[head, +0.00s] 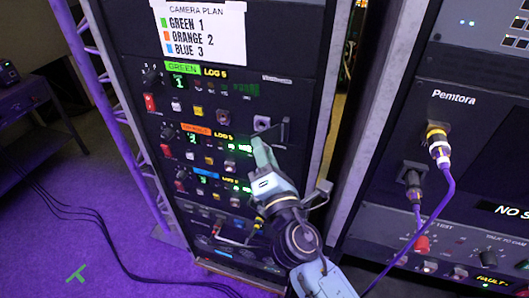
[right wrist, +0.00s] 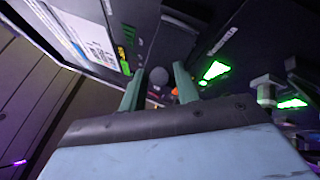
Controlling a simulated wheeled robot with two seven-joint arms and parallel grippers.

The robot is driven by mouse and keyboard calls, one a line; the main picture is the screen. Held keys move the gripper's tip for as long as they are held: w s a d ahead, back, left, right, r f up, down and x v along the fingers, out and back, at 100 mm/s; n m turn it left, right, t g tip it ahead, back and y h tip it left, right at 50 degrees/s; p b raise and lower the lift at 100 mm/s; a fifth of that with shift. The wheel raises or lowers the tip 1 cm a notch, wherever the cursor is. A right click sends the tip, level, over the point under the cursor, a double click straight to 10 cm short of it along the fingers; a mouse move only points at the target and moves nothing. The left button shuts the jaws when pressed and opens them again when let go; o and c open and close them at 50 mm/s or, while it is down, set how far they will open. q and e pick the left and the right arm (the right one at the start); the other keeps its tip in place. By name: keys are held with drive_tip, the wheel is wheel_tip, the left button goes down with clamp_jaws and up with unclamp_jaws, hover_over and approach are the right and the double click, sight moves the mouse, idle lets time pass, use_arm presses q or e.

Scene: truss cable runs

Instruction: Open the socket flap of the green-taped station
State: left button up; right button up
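The green-taped station (head: 200,95) is the top unit in the dark rack, marked by a green tape strip (head: 182,68). My right gripper (head: 261,142) is just below the socket, in front of the rack. I cannot tell contact. My left gripper is out of view.
Orange-taped (head: 195,130) and blue-taped (head: 207,175) stations sit below, partly behind my right arm. A white camera plan sheet (head: 200,32) hangs above. A second rack (head: 460,120) with a purple cable (head: 432,215) stands right. Black cables lie on the floor at left.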

clamp_jaws()
drive_tip(key=shift+s+d+n+g+y+p, duration=0.1)
drive_tip(key=shift+d+n+g+y+p, duration=0.25)
drive_tip(key=shift+y, duration=0.3)
drive_tip(key=shift+s+d+n+g+y+p, duration=0.15)
drive_tip(key=shift+n+y+p, duration=0.1)
drive_tip(key=shift+n+y, duration=0.3)
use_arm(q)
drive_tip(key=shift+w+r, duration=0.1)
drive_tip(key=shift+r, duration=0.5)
use_arm(e)
drive_tip(key=shift+o, duration=1.4)
unclamp_jaws()
